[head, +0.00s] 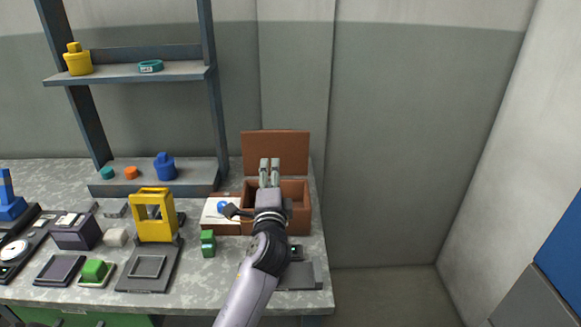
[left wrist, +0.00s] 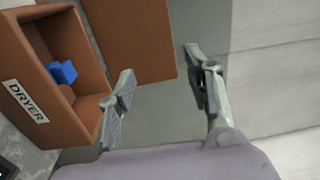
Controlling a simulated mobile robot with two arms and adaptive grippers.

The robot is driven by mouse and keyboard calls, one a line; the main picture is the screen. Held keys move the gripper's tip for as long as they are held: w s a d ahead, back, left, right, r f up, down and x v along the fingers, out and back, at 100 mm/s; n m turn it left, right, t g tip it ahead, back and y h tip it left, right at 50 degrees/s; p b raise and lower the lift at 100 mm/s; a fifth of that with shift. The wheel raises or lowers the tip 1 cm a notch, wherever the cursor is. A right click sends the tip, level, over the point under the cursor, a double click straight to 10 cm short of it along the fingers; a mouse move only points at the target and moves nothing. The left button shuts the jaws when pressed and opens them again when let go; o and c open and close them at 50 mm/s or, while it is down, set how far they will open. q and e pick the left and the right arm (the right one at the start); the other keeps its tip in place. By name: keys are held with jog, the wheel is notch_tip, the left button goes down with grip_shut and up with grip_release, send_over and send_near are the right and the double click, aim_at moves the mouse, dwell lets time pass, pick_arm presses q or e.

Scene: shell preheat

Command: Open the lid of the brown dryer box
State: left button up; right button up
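The brown dryer box (head: 300,222) stands at the right end of the bench. Its lid (head: 276,152) stands up at the back edge, and the box is open at the top. In the left wrist view the box (left wrist: 72,25) carries a DRYER label (left wrist: 25,100), and the lid (left wrist: 140,45) lies beyond my fingers. My left gripper (head: 269,166) is over the box, in front of the lid. In the left wrist view its fingers (left wrist: 159,65) are apart with nothing between them. Contact with the lid cannot be told. My right gripper is out of view.
A blue block (left wrist: 62,72) lies inside the box. A shelf rack (head: 140,74) rises behind. The floor right of the bench is clear.

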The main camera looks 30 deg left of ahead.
aim_at(275, 139)
pick_arm(q)
jog(key=shift+d+m, duration=0.2)
jog(key=shift+m, duration=0.1)
jog(key=shift+c, duration=0.6)
jog(key=shift+p+x, duration=0.3)
jog(key=shift+x, duration=0.8)
jog(key=shift+c, duration=1.4)
jog(key=x, duration=0.3)
jog(key=shift+w, duration=0.3)
jog(key=shift+c, duration=1.3)
jog(key=p+x, duration=0.1)
jog(key=x, duration=0.6)
grip_shut()
jog(key=shift+w+a+r, duration=0.1)
jog(key=shift+w+a, duration=0.25)
jog(key=shift+w, duration=0.2)
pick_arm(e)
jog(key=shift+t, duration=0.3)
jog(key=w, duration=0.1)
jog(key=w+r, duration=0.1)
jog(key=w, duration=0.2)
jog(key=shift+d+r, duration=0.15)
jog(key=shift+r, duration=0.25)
